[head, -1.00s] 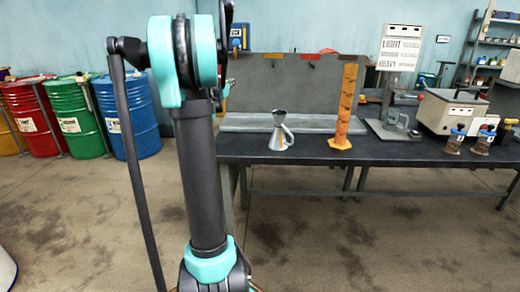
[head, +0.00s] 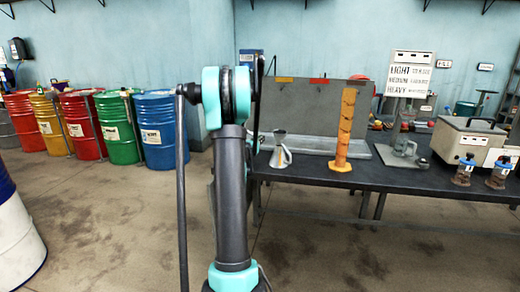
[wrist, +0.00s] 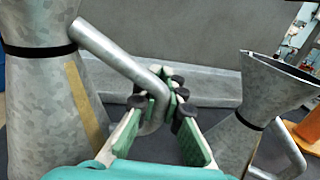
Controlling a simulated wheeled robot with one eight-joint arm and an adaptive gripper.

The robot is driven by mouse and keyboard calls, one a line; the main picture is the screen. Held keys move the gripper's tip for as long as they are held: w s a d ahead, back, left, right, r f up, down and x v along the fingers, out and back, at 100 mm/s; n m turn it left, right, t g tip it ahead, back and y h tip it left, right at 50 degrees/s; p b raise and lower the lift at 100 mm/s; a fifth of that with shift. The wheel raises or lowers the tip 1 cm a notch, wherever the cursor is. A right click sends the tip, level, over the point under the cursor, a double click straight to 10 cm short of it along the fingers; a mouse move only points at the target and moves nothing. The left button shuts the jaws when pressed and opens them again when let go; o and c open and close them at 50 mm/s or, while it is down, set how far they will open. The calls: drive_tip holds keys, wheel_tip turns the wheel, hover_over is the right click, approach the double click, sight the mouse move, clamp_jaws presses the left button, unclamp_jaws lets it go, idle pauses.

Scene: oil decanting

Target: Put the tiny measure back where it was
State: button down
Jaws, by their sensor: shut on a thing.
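My gripper (wrist: 160,102) is shut on the bent tube handle of a grey galvanised measure (wrist: 40,95), the tiny measure, at the left of the wrist view. It has a black band and a yellow strip; its top and base are cut off, so I cannot tell whether it touches the bench. Another galvanised measure (wrist: 255,105) with a flared funnel mouth and black band stands to the right of my gripper, apart from it. That one also shows upright on the bench in the head view (head: 281,155). My arm hides the held measure and gripper in the head view.
The dark bench (head: 310,176) carries an orange stepped column (head: 345,130), a glass apparatus (head: 404,145), a beige box (head: 465,140) and small jars (head: 464,172). A grey upright panel (head: 325,105) stands behind. Coloured drums line the left wall. Floor before the bench is clear.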

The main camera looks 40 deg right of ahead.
drive_tip(key=shift+f, duration=2.4)
drive_tip(key=shift+f, duration=0.1)
drive_tip(key=c, duration=1.7)
unclamp_jaws()
drive_tip(key=shift+a, duration=0.1)
